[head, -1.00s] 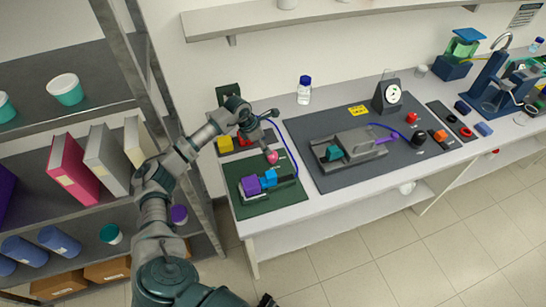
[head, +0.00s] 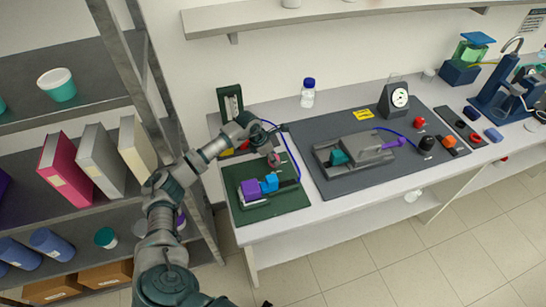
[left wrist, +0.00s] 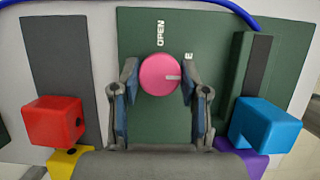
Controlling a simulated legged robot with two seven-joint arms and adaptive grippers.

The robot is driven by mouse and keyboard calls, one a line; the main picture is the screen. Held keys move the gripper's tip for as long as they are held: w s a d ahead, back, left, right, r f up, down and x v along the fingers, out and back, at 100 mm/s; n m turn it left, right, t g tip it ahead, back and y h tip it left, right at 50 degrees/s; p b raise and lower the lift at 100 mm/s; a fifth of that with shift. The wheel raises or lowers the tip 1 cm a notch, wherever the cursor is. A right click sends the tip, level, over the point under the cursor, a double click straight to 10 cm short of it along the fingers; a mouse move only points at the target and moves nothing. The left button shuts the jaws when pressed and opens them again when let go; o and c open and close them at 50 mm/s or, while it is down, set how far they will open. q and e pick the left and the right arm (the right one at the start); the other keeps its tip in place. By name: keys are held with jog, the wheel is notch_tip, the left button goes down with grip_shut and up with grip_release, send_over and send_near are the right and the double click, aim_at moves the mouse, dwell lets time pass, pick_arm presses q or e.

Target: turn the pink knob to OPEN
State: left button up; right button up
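The pink knob (left wrist: 159,73) shows face-on in the left wrist view, on a dark green panel (left wrist: 215,35). In the head view, my left gripper (head: 272,137) hangs over the back of the green board (head: 290,203), partly covering the knob (head: 274,160). My right gripper is not in view.
In the left wrist view, a red block (left wrist: 55,122) stands left and a blue block (left wrist: 265,125) right of the fingers. A blue cable (head: 289,150) curves by the board. A grey mat (head: 335,183) with a clamp rig lies right; a shelf rack stands left.

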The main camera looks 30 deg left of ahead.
pick_arm(q)
jog(key=shift+n, duration=0.4)
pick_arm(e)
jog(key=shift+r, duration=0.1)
pick_arm(q)
jog(key=n+y+p, duration=0.1)
jog(key=n, duration=0.2)
jog(key=shift+s+t, duration=0.1)
jog(key=shift+t, duration=0.2)
jog(key=n+y, duration=0.1)
jog(key=n, duration=0.2)
jog(key=shift+d+f+n+y, duration=0.1)
jog(key=shift+n+y, duration=0.2)
jog(key=shift+y, duration=0.1)
jog(key=n+y, duration=0.1)
jog(key=n, duration=0.2)
jog(key=n+y, duration=0.1)
jog(key=n, duration=0.2)
jog(key=shift+d+f+b, duration=0.1)
jog(key=shift+d+b, duration=0.05)
jog(key=shift+b, duration=0.15)
jog(key=n+y, duration=0.1)
jog(key=n, duration=0.2)
jog(key=shift+g, duration=0.4)
jog(key=shift+n+y, duration=0.3)
jog(key=shift+n, duration=0.4)
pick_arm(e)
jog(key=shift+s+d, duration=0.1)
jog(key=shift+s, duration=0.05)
